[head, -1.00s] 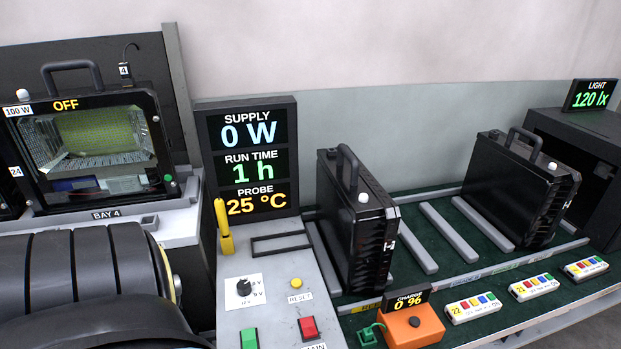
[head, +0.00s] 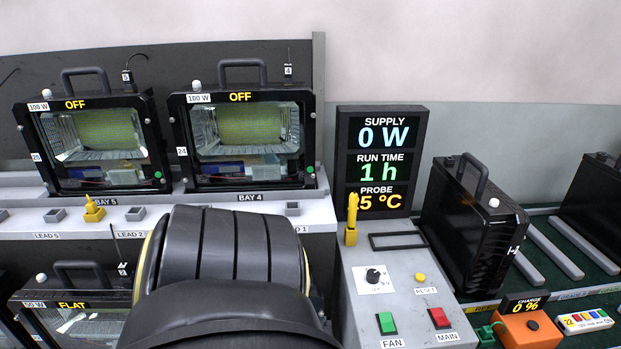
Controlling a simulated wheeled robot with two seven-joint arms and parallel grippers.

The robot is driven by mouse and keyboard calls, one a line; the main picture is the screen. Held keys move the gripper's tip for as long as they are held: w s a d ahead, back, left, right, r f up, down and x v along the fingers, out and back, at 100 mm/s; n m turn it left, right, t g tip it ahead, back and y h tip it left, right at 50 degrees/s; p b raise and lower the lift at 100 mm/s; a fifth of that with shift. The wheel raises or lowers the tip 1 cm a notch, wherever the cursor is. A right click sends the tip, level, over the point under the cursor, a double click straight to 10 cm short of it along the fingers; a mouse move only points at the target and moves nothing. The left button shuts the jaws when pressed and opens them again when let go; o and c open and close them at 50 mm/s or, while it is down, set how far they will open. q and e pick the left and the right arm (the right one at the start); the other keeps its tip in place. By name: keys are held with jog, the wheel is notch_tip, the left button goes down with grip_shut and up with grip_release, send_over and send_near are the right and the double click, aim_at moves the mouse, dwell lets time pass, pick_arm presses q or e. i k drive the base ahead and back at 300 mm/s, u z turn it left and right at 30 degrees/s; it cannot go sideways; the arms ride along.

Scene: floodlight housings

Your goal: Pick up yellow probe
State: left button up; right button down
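The yellow probe (head: 352,212) stands upright at the back left corner of the grey control panel, in front of the display, and hides part of the PROBE reading. Nothing holds it. My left arm's dark, ribbed link fills the lower middle of the head view, left of the panel. No fingertips of my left gripper show. My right gripper is not in the picture.
The display (head: 382,160) stands behind the panel (head: 395,285), which has a knob and buttons. Two floodlight housings (head: 246,138) (head: 97,145) stand on the left shelf. A black housing (head: 470,225) stands at the right. A yellow plug (head: 93,211) sits on the shelf.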

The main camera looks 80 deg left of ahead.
aim_at(353, 198)
jog(key=k, duration=0.5)
jog(key=u, duration=0.7)
